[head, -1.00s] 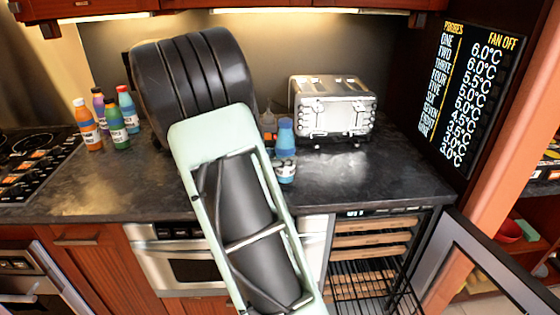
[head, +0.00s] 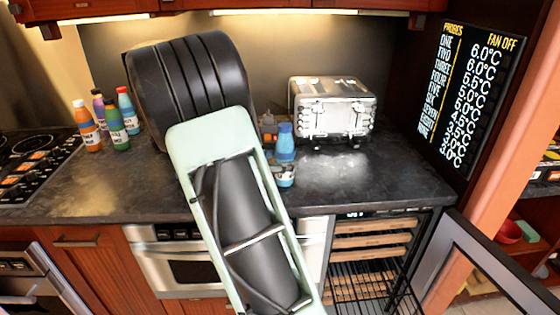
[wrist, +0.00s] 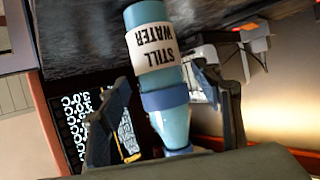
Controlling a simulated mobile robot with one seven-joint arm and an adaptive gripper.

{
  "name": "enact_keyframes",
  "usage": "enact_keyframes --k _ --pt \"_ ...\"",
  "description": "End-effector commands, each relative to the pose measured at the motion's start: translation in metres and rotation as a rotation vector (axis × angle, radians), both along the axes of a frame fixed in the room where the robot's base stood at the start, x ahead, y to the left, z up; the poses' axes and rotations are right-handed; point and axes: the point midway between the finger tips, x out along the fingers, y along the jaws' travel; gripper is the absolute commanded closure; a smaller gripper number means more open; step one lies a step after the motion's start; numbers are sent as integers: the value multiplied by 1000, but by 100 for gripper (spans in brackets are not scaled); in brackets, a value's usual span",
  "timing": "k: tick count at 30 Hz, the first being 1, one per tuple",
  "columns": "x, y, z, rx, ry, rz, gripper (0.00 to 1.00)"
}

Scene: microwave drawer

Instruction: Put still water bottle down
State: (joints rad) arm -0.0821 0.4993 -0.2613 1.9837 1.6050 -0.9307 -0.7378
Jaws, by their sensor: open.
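The still water bottle (head: 285,145) is light blue with a darker blue cap. It stands upright at the counter, left of the toaster. In the wrist view, which is turned over, the bottle (wrist: 172,110) shows its white STILL WATER label and its base end meets the dark counter surface at the top. My gripper (wrist: 165,80) is open, with one finger on each side of the bottle and visible gaps beside it. In the head view my arm hides most of the gripper.
A silver toaster (head: 333,112) stands close to the right of the bottle. Several coloured bottles (head: 115,127) stand at the left by the stove (head: 32,155). The dark counter (head: 380,180) is clear at the front right. An open door (head: 500,265) juts out at lower right.

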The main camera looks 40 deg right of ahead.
Motion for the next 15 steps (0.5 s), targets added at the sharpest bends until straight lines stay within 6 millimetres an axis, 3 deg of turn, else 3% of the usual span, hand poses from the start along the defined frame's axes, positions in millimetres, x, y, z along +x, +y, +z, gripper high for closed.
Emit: enact_keyframes --k 9,15 --pt "-13 60 27 0 -2 5 41" --pt "-22 90 39 1 -1 1 41"
